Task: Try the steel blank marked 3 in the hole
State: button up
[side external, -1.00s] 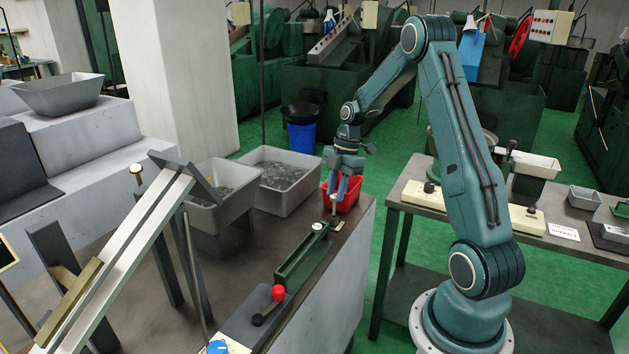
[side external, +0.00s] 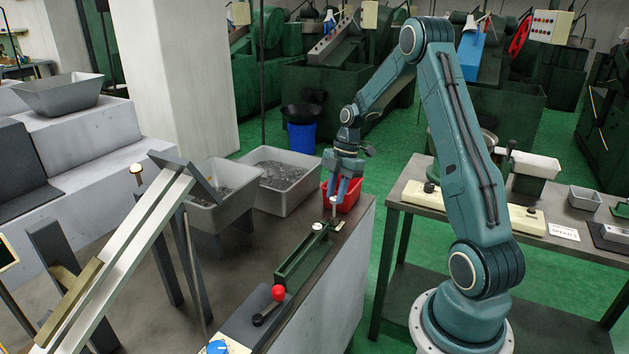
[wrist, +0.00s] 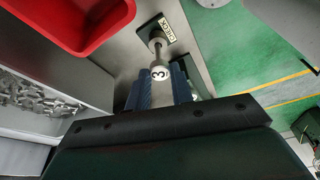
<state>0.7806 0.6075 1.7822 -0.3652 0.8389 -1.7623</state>
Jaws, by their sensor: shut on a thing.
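The steel blank marked 3 (wrist: 159,74) shows its numbered white end toward the wrist camera, between the two blue fingers of my gripper (wrist: 160,84). My gripper is shut on it. The blank's lighter stem runs away from the camera to a small steel plate beside a CHECK label (wrist: 168,27). The blank looks upright. The hole is hidden under the blank, and I cannot tell whether its tip is inside.
A red bin (side external: 349,193) stands right behind my gripper, close to the fingers. Grey bins (side external: 284,190) of metal parts stand to the left. The bench edge is close on the right.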

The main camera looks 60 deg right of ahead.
jog(key=shift+f, duration=0.35)
dwell(0.7)
jog(key=shift+r, duration=0.25)
dwell(1.0)
jog(key=shift+r, duration=1.1)
jog(key=shift+r, duration=0.3)
jog(key=shift+r, duration=0.35)
jog(key=shift+r, duration=0.2)
